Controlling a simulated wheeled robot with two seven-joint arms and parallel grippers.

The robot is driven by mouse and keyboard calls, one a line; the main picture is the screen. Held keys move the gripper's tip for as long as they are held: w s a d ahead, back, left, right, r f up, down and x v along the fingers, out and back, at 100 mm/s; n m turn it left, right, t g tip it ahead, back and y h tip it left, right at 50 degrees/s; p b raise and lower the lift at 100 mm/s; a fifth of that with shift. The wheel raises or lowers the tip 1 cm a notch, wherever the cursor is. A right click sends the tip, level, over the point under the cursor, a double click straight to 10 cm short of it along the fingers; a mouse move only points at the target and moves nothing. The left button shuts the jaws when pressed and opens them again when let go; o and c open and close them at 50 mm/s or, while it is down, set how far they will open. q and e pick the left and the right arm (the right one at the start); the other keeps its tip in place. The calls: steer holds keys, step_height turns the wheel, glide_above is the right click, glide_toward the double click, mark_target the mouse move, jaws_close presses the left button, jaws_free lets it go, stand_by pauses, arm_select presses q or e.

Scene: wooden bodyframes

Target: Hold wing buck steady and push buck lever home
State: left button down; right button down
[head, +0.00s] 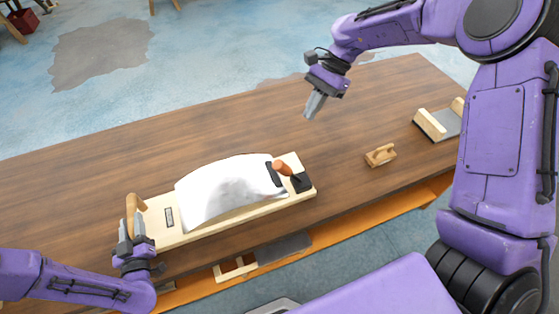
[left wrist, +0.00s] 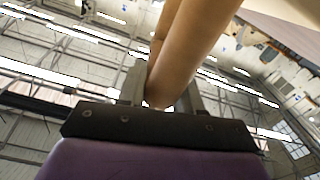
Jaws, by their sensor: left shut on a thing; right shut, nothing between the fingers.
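The wing buck (head: 160,236) is a pale wooden board lying on the table, with a white curved wing panel (head: 225,187) on it. A wooden handle (head: 134,202) stands at its left end. My left gripper (head: 130,222) is shut on this handle; the tan wood also shows between the fingers in the left wrist view (left wrist: 185,50). The buck lever (head: 283,168) has an orange-brown grip and sits by black fittings at the buck's right end, its grip tilted up to the left. My right gripper (head: 313,106) is shut and empty, above the table behind the buck, apart from the lever.
A small wooden block with a handle (head: 380,155) lies on the table right of the buck. A grey piece with pale wooden rails (head: 438,121) is at the far right. The brown table (head: 120,177) is clear behind the buck. An orange shelf (head: 345,232) with a wooden frame shows below the front edge.

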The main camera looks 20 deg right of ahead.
arm_select(q)
steer(key=c, duration=0.7)
jaws_free()
steer(key=shift+a, duration=0.1)
